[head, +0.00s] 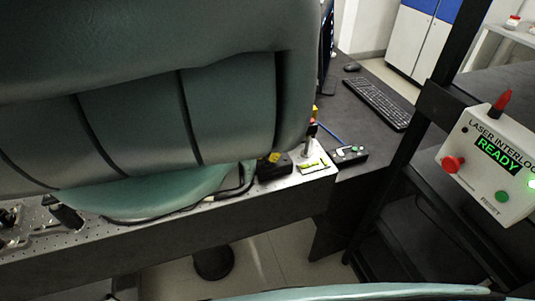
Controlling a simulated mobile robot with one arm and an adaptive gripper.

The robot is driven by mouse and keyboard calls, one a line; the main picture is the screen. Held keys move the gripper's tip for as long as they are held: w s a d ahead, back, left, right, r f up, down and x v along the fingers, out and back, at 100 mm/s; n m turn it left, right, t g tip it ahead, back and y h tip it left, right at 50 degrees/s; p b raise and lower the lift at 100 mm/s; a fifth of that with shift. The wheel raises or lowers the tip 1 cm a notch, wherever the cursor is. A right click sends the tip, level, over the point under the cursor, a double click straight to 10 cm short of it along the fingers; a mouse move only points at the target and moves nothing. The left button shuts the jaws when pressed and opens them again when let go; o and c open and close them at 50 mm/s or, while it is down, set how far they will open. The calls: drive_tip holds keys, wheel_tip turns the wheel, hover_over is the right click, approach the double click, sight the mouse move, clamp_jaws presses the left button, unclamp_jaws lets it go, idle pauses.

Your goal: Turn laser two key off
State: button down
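No key that I can identify as the laser two key shows in the head view. A small black box with a yellow part on top (276,167) sits near the bench's right end, partly hidden. A small dark control box (350,155) with green and white details lies to its right; its details are too small to read. A pale laser interlock box (475,181) at the right shows a green READY display, a red button and a green button. My gripper is not in view.
A large teal shape close to the camera hides much of the perforated bench (165,224). A keyboard (376,102) and mouse (352,68) lie on the dark desk behind. A black frame post (420,125) stands left of the interlock box. Some floor (265,262) shows below the bench.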

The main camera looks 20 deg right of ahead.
drive_tip(key=n+h+p, duration=0.1)
drive_tip(key=n, duration=0.3)
drive_tip(key=shift+w+g+h+p, duration=0.1)
drive_tip(key=shift+g+h+p, duration=0.2)
drive_tip(key=shift+h+p, duration=0.1)
drive_tip(key=shift+a+n+h+p, duration=0.1)
drive_tip(key=shift+n+h+p, duration=0.45)
drive_tip(key=shift+n, duration=0.95)
drive_tip(key=shift+f, duration=0.1)
drive_tip(key=c, duration=1.1)
unclamp_jaws()
drive_tip(key=v, duration=1.2)
